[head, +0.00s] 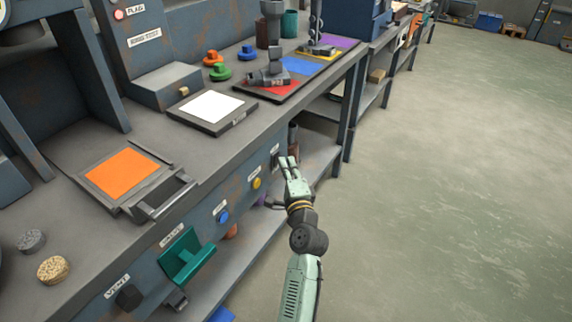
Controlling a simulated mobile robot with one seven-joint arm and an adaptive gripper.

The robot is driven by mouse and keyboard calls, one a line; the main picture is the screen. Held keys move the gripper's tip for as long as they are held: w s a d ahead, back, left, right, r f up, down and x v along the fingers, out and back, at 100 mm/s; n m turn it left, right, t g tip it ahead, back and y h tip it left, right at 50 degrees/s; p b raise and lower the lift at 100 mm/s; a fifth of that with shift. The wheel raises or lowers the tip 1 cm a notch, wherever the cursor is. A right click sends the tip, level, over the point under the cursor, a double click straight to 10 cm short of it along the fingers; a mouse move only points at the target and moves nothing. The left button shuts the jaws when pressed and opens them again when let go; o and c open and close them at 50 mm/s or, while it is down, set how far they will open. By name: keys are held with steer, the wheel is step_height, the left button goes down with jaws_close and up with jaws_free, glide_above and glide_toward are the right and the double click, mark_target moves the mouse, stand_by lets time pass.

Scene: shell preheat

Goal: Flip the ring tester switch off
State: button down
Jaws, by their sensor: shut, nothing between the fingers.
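A grey-blue machine carries a label that seems to read RING TEST (145,38). A small tan knob or switch (184,92) is on the front of its block (165,85); its on or off position cannot be told. My gripper (288,162) is shut and empty in front of the bench's front edge, to the right of and lower in the picture than that knob. Its fingertips show near a dark fitting with a label (276,157) on the front panel. I cannot tell whether they touch it, or whether that fitting is a switch.
A white-topped plate (211,107) and an orange-topped tray (122,172) lie on the bench. The floor to the right is clear.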

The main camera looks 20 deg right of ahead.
steer(key=shift+r, duration=0.1)
steer(key=p, duration=0.1)
steer(key=r+p, duration=0.1)
steer(key=p, duration=0.1)
steer(key=shift+w+a+n+g, duration=0.15)
steer(key=shift+w+n+g, duration=0.05)
steer(key=shift+n+g, duration=0.1)
steer(key=shift+f+b, duration=0.3)
steer(key=shift+f, duration=0.15)
steer(key=shift+s, duration=0.1)
